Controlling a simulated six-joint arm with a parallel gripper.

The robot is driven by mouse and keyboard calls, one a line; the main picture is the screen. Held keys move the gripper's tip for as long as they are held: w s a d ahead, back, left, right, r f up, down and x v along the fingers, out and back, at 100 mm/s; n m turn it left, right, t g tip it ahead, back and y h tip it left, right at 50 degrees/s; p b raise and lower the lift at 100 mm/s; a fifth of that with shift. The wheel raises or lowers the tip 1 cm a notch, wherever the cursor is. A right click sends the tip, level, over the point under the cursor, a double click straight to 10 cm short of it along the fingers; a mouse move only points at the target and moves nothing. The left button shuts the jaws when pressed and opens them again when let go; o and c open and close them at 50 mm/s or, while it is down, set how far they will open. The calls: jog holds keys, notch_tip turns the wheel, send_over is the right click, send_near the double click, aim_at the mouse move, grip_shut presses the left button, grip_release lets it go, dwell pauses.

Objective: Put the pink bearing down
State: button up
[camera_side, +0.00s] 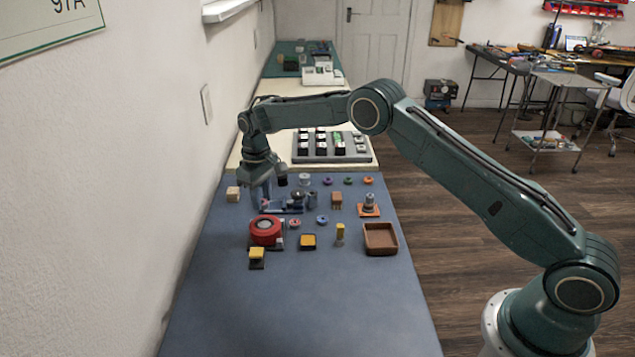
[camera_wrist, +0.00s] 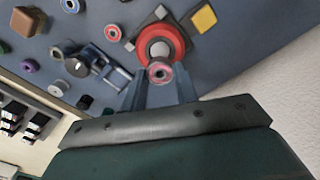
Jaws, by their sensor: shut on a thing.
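My gripper (camera_side: 261,203) is at the left side of the blue mat, just behind and above the red round fixture (camera_side: 265,231). In the side view the held bearing is too small to make out clearly. A second pink ring (camera_wrist: 113,33) lies on the mat beside the red fixture.
A blue fixture with a dark knob (camera_side: 297,198) stands right of my gripper. Several small rings and blocks lie around it. A brown tray (camera_side: 381,252) is at the right, a yellow block (camera_side: 257,253) in front. The front of the mat (camera_side: 300,315) is clear. A wall borders the left.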

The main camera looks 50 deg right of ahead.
jog(key=shift+s+d+r, duration=0.2)
jog(key=shift+d+r, duration=0.1)
jog(key=shift+d, duration=0.25)
jog(key=s+d+r, duration=0.5)
jog(key=s+d, duration=0.3)
jog(key=d, duration=0.4)
notch_tip(320, 180, up, 4)
send_over(379, 242)
notch_tip(379, 242, down, 16)
jog(key=shift+d+f, duration=0.1)
jog(key=shift+f, duration=0.15)
jog(key=shift+f, duration=0.1)
jog(key=shift+f, duration=1.8)
jog(key=shift+f, duration=0.1)
